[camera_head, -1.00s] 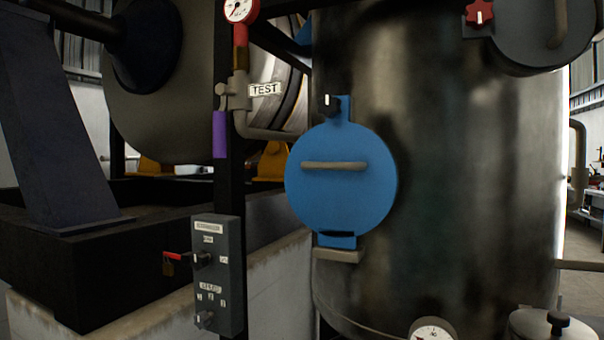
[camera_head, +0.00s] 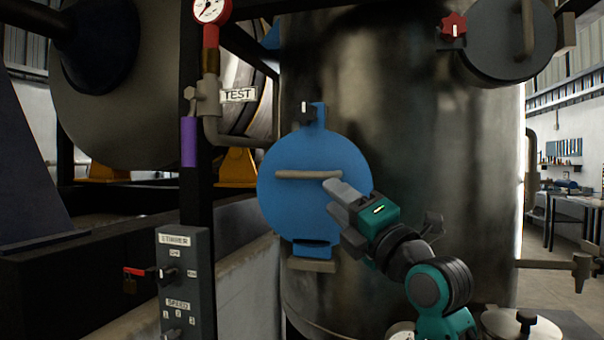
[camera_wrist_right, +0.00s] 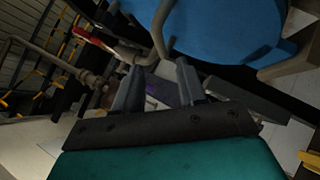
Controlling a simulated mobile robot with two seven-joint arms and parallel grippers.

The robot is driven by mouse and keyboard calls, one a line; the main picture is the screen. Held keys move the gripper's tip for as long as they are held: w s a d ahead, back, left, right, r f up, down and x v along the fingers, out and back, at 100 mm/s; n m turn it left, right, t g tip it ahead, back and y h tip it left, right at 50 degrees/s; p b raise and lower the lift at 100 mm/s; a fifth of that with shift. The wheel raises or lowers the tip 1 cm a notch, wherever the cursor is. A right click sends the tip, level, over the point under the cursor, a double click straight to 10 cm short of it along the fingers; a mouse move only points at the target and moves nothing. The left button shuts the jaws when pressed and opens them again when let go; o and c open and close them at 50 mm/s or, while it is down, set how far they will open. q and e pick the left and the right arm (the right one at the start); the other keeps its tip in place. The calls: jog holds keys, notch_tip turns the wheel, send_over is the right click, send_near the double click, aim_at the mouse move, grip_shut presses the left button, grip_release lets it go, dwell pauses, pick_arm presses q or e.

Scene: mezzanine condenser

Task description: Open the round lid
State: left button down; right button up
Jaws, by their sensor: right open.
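The round blue lid (camera_head: 300,210) is closed against the dark metal tank, with a horizontal grey bar handle (camera_head: 308,175) across it. A black knob (camera_head: 305,110) sits on its top tab and a grey bracket (camera_head: 311,265) is below it. My right gripper (camera_head: 335,190) is open, in front of the lid's right side near the handle's right end; I cannot tell whether it touches. In the right wrist view, the open fingers (camera_wrist_right: 158,90) have nothing between them; the blue lid (camera_wrist_right: 225,30) and its handle (camera_wrist_right: 160,30) lie beyond them. My left gripper is not in view.
The metal tank (camera_head: 420,130) fills the middle. A grey round cover with a red knob (camera_head: 454,25) is at upper right. A control box (camera_head: 186,285) with a red lever stands at lower left, below a purple-handled valve (camera_head: 189,142) and a gauge (camera_head: 211,8).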

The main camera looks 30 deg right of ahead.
aim_at(309, 178)
jog(key=p+x, duration=0.2)
jog(key=x, duration=0.8)
jog(key=shift+w, duration=0.1)
grip_shut()
